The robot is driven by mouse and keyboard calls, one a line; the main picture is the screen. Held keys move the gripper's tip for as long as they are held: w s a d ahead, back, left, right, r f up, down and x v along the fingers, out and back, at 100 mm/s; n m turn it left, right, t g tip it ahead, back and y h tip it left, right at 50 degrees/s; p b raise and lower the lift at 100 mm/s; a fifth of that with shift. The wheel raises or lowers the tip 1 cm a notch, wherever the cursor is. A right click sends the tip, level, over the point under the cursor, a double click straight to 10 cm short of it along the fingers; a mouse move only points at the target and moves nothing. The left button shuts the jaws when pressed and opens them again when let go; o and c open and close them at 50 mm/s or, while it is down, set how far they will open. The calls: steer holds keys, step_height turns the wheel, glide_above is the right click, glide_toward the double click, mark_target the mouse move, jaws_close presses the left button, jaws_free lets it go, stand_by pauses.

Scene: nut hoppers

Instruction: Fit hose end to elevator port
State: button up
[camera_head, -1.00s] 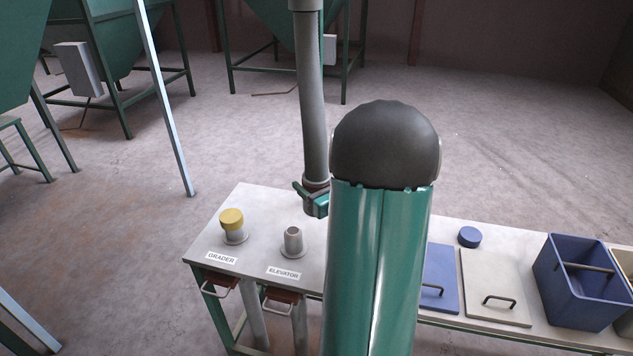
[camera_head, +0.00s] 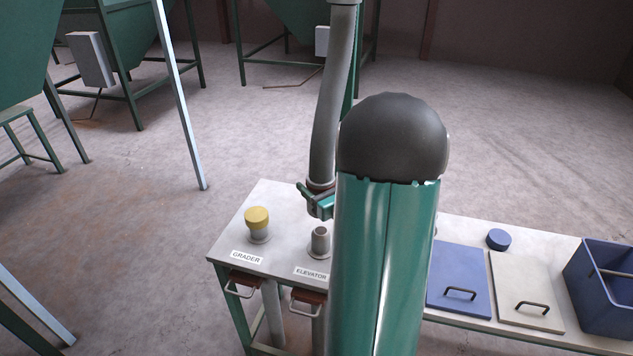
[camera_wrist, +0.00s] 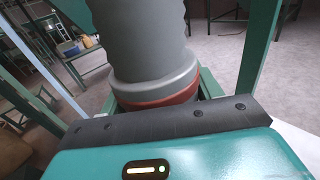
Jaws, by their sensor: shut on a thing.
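My gripper (camera_head: 318,205) is shut on the end of the grey hose (camera_head: 327,130), around its lower collar. The hose hangs from above and bends slightly. In the wrist view the grey hose collar (camera_wrist: 155,88) with a red band (camera_wrist: 160,101) sits against my gripper. The elevator port (camera_head: 320,240) is an open grey stub on the bench, behind the ELEVATOR label (camera_head: 312,273). The hose end is above the bench, just behind and above the port in the head view, and apart from it. My arm hides the bench to the right.
The grader port, under a yellow cap (camera_head: 257,217), stands left of the elevator port. Red slide handles (camera_head: 308,297) hang below the bench front (camera_head: 225,262). Right lie a blue lid (camera_head: 458,285), a cream lid (camera_head: 525,290), a blue cap (camera_head: 498,239) and a blue bin (camera_head: 605,290).

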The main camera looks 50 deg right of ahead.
steer(key=shift+s+f, duration=0.25)
steer(key=shift+f, duration=0.25)
steer(key=shift+w+f, duration=0.1)
steer(key=shift+f, duration=4.2)
steer(key=o, duration=1.2)
steer(key=s+a, duration=0.1)
steer(key=s, duration=0.8)
steer(key=s+a, duration=0.1)
steer(key=s, duration=0.3)
steer(key=shift+s+a, duration=0.25)
steer(key=shift+a, duration=0.05)
